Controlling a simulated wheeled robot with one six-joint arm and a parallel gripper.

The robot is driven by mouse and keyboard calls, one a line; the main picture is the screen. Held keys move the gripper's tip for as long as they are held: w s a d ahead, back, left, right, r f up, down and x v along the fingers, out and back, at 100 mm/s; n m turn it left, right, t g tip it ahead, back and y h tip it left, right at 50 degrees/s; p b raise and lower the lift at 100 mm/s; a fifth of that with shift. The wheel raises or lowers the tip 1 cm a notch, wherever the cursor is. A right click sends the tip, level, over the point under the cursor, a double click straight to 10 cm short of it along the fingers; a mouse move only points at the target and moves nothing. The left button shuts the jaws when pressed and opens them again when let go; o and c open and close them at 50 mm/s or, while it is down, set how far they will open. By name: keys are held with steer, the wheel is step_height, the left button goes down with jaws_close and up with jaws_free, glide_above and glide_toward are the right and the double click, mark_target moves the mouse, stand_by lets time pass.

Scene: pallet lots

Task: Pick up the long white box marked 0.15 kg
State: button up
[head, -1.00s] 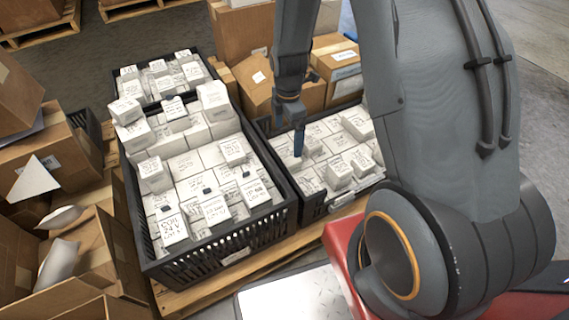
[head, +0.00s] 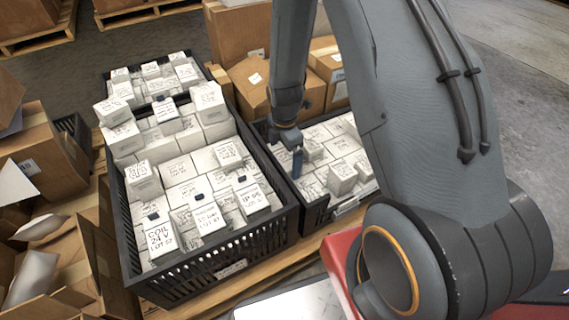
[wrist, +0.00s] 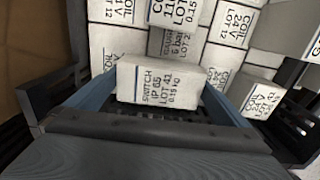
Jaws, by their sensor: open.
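In the wrist view a long white box (wrist: 155,84) marked SWITCH IP 65 LOT 41 0.15 kg lies crosswise in the black crate. My gripper (wrist: 148,92) is open, with one blue finger left of this box and one right of it. I cannot tell whether either finger touches it. In the head view my gripper (head: 297,163) reaches down into the right-hand black crate (head: 318,212) near its left wall. The box itself cannot be made out there.
White boxes marked COIL 24 V (wrist: 116,45) and others crowd beyond it; one behind (wrist: 180,10) also reads 0.15. The crate wall stands close on the left. A fuller black crate (head: 215,262) stands left on the pallet, with brown cartons (head: 250,85) behind.

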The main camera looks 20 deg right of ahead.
steer(key=c, duration=0.8)
steer(key=shift+r, duration=0.1)
